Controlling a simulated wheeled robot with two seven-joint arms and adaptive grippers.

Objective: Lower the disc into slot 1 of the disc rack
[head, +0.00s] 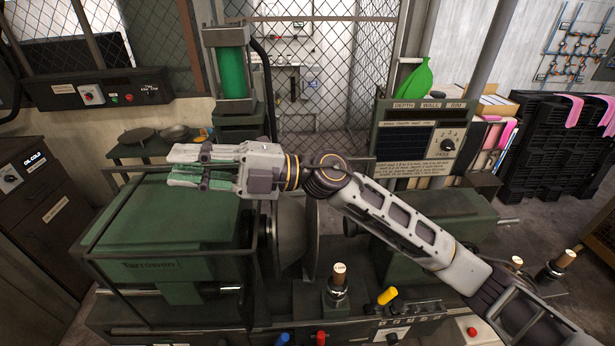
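My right gripper (182,165) reaches across the middle of the head view, pointing left above the green machine housing. Its light grey fingers stand apart with green showing between them, and I see no disc in them. Two dark round flat pieces, a left one (138,136) and a right one (174,131), lie on a small green stand (150,150) behind the gripper. I cannot tell whether either is the task's disc. I cannot make out a disc rack or slot 1 for sure. My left gripper is not in view.
The green spinning machine (170,225) fills the foreground, with large metal round plates (290,235) at its centre under my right arm. Levers (338,285) rise in front. A green cylinder (232,70) and a control panel (420,130) stand behind. Black crates (550,150) stand at right.

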